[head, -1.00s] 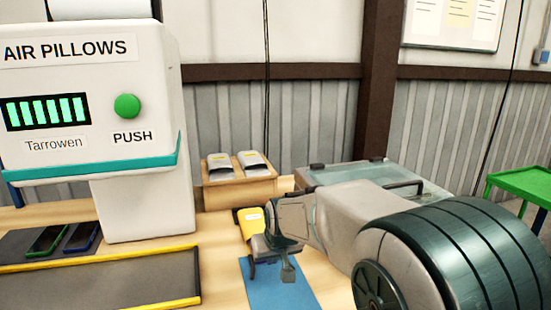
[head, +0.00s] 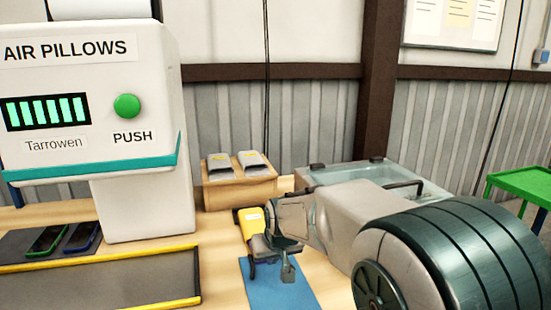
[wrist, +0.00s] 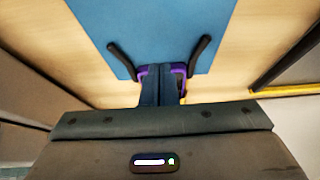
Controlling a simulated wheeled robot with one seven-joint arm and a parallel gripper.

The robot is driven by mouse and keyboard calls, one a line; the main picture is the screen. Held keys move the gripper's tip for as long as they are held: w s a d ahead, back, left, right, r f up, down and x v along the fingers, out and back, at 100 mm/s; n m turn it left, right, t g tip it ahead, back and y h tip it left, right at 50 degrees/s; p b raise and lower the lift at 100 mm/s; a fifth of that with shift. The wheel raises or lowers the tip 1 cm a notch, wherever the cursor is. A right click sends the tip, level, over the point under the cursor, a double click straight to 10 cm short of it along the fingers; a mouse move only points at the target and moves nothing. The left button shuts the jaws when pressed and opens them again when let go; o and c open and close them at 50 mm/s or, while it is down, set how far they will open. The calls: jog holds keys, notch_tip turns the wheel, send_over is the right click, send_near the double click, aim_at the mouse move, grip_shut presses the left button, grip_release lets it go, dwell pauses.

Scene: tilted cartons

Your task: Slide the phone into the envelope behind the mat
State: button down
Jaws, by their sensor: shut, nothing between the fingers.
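The blue mat (head: 268,292) lies flat on the wooden table in the head view. The yellow envelope (head: 243,222), with a white label, lies behind its far edge, partly hidden by my gripper (head: 288,276). In the wrist view, my gripper (wrist: 161,72) is shut, its fingers side by side and holding nothing. A purple-edged thing, apparently the phone (wrist: 181,72), shows on both sides of the fingers at the edge of the blue mat (wrist: 160,25). The fingers hide its middle; I cannot tell whether they touch it or how it meets the envelope.
Two dark bars (wrist: 122,61) slant inward at the mat's sides. A yellow-edged grey tray (head: 90,283), two phones (head: 80,237) and the air-pillow machine (head: 135,205) stand left. A box of grey pouches (head: 238,192) is behind; a clear-lidded bin (head: 345,174) is back right.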

jog(key=shift+f, duration=0.15)
jog(key=shift+f+b, duration=0.95)
jog(key=shift+f, duration=0.15)
jog(key=shift+r, duration=0.25)
dwell(0.4)
jog(key=shift+w, duration=0.15)
dwell(0.4)
jog(key=shift+w+a+p, duration=0.2)
jog(key=shift+w, duration=0.55)
jog(key=shift+w+a+p, duration=0.2)
jog(key=shift+w+a, duration=0.05)
jog(key=shift+w, duration=0.5)
jog(key=shift+w+a+p, duration=0.2)
jog(key=shift+w, duration=0.55)
jog(key=shift+w, duration=0.1)
jog(key=shift+w+a+p, duration=0.25)
jog(key=shift+w+p, duration=0.05)
jog(key=shift+w, duration=0.5)
jog(key=shift+w+a+p, duration=0.2)
jog(key=shift+w+p, duration=0.1)
jog(key=shift+w, duration=0.45)
jog(key=shift+w+a+p, duration=0.25)
jog(key=shift+w+p, duration=0.05)
jog(key=shift+w, duration=0.5)
